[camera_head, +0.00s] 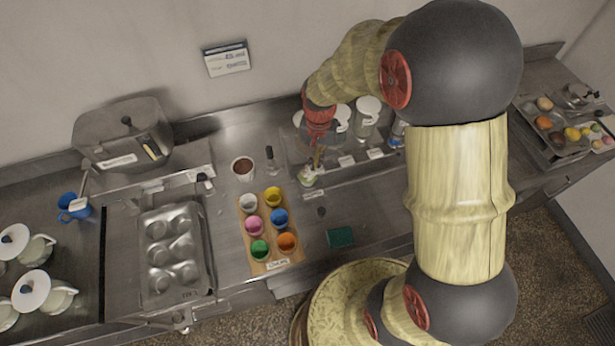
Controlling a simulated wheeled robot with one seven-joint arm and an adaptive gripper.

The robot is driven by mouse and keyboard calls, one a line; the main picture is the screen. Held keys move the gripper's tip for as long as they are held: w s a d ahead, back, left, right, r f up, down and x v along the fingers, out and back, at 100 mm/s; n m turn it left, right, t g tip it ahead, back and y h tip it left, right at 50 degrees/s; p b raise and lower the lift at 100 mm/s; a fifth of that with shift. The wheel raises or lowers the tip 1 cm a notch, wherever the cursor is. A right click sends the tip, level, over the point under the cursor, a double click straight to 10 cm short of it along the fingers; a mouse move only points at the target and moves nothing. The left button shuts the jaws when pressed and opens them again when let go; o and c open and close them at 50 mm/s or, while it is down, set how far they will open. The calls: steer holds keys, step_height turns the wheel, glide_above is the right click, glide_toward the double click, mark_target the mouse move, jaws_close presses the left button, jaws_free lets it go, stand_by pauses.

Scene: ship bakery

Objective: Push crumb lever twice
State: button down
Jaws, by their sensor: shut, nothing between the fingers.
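My gripper (317,160) points down at the steel rack (332,170) in the middle of the counter, in front of the wall. Its fingers look shut and are small and partly merged with what is behind them. They are just above or beside a small white and green piece (308,178) at the rack's front left; I cannot tell whether they touch. Several white-lidded containers (367,110) stand in the rack behind and to the right. No lever is clearly readable as the crumb lever; the labels are too small and my wrist hides part of the rack.
A wooden tray (247,232) of coloured cups, a brown-filled cup (242,168) and a muffin tin (176,250) stand left of the rack. A green pad (340,237) lies in front. My arm covers the counter's right. A steel machine (124,135) stands back left.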

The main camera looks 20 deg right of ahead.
step_height(320, 180, up, 6)
steer(key=p, duration=0.3)
steer(key=shift+p, duration=0.4)
stand_by(0.6)
steer(key=s+f+n+t+b, duration=0.3)
steer(key=s+n+t+b, duration=0.2)
steer(key=s+b, duration=1.3)
steer(key=n+b, duration=0.1)
steer(key=b, duration=0.7)
steer(key=shift+s+t, duration=0.2)
steer(key=shift+t, duration=0.1)
